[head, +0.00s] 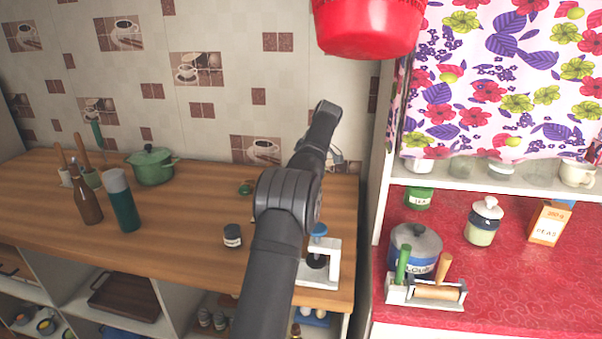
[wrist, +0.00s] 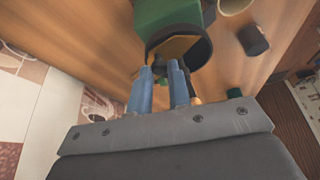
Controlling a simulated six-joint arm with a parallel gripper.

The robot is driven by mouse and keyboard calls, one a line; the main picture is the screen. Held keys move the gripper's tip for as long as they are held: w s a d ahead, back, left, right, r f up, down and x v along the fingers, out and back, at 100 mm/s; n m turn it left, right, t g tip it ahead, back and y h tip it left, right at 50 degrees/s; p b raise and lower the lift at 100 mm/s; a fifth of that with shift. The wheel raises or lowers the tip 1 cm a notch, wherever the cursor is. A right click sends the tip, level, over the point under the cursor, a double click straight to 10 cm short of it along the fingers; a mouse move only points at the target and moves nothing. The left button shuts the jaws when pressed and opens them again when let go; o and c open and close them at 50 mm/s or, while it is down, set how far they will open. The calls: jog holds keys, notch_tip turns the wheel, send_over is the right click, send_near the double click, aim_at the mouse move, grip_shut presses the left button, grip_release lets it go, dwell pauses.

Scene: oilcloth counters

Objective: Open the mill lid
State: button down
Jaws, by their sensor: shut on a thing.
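In the wrist view, a green body (wrist: 165,18), which looks like the mill, stands at the top. A dark rounded part with a tan inner face (wrist: 180,48), seemingly its lid, is on the near side. My gripper (wrist: 163,78) has its two blue fingers at the near edge of this dark part, shut on it. The exact contact and how far the lid is raised are hard to tell. In the head view my arm hides the gripper and most of the mill.
On the wooden counter (head: 60,215) are a dark labelled jar (head: 232,236), a green flask (head: 121,200), a brown bottle (head: 87,203) and a green pot (head: 152,166). A white stand with a blue top (head: 318,230) is beside my arm. A red container (head: 368,28) is overhead.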

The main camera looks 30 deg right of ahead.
jog(key=shift+w+n, duration=0.3)
jog(key=shift+n, duration=0.4)
jog(key=shift+g+y, duration=0.3)
jog(key=c, duration=1.3)
grip_release()
jog(key=shift+c, duration=0.2)
